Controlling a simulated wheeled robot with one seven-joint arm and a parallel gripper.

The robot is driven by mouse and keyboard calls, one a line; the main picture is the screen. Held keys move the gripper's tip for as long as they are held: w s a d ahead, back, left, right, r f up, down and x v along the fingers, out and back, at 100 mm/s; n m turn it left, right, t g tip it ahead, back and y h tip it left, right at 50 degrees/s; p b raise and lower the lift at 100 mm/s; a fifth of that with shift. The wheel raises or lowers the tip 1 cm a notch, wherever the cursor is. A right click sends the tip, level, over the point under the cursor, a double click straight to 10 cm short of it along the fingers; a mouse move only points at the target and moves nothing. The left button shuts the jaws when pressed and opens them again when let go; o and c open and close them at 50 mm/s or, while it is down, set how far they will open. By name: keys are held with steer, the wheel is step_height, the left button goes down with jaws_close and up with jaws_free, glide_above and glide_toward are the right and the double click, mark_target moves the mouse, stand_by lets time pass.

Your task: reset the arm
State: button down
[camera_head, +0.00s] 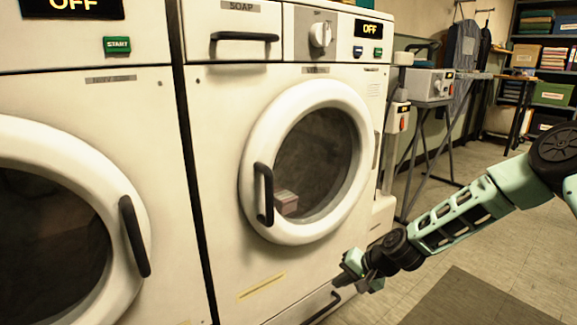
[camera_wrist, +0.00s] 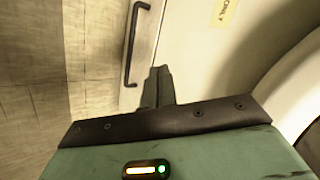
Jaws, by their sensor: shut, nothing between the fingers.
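My gripper (camera_head: 348,274) is at the lower middle of the head view, in front of the lower part of the right washing machine (camera_head: 225,200). In the wrist view its two fingers (camera_wrist: 158,88) are together, with nothing between them. They point toward the machine's lower front, near a black bar handle (camera_wrist: 136,42). A gap to that handle shows in the wrist view; whether the fingers touch the machine front I cannot tell. My arm reaches in from the right, bent at the elbow.
The right machine's round door (camera_head: 246,150) is closed, with a small pinkish box (camera_head: 286,201) behind its glass. A second machine (camera_head: 150,290) stands at left. Both displays read OFF. An ironing table (camera_head: 425,110) and shelves (camera_head: 545,40) stand behind. Tiled floor and a dark mat (camera_head: 465,300) lie right.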

steer(key=s+a+r+n+g+h+p, duration=0.1)
steer(key=s+a+r+n+g, duration=0.2)
steer(key=s+r, duration=0.45)
steer(key=s+a+r+n+g+h+p, duration=0.1)
steer(key=s+a+r+n, duration=0.3)
steer(key=s+r, duration=0.4)
steer(key=s+d+r+n+h+p, duration=0.25)
steer(key=s+r, duration=0.35)
steer(key=s, duration=0.5)
steer(key=s+d+r+n+h+p, duration=0.15)
steer(key=s+d+r+n, duration=0.35)
steer(key=s, duration=0.6)
step_height(320, 180, up, 38)
steer(key=a+m+p, duration=0.1)
steer(key=m+p, duration=0.1)
steer(key=p, duration=3.4)
steer(key=shift+w+a, duration=0.2)
steer(key=shift+m, duration=0.25)
